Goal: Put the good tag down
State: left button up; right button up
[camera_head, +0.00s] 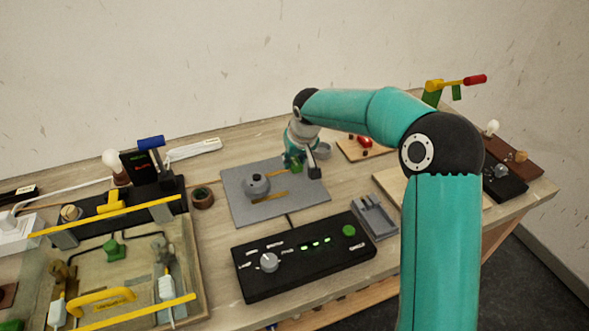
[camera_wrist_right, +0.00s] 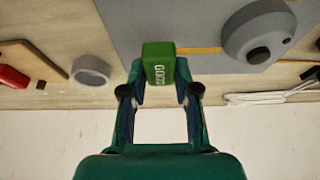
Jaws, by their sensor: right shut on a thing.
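The good tag, a small green block with "GOOD" lettering (camera_wrist_right: 158,62), is held between the fingertips of my right gripper (camera_wrist_right: 159,80). In the head view the green tag (camera_head: 296,167) shows at the tip of the right gripper (camera_head: 297,162), by the far right part of the grey mat (camera_head: 240,211). In the wrist view the tag overlaps the mat's edge; I cannot tell whether it touches the surface. My left gripper is not in view.
A round grey lamp-like part (camera_head: 257,186) and yellow strips are on the mat. A black control panel (camera_head: 300,258) with green lights and a grey tray (camera_head: 374,217) lie nearer. A grey ring (camera_wrist_right: 90,72) and a wooden board with red parts (camera_head: 366,149) are beside the gripper.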

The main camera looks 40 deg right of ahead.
aim_at(296, 164)
jog(key=shift+f, duration=1.7)
jog(key=shift+f, duration=0.15)
jog(key=o, duration=0.9)
jog(key=v, duration=1.2)
jog(key=shift+r+b, duration=0.2)
jog(key=shift+b, duration=0.15)
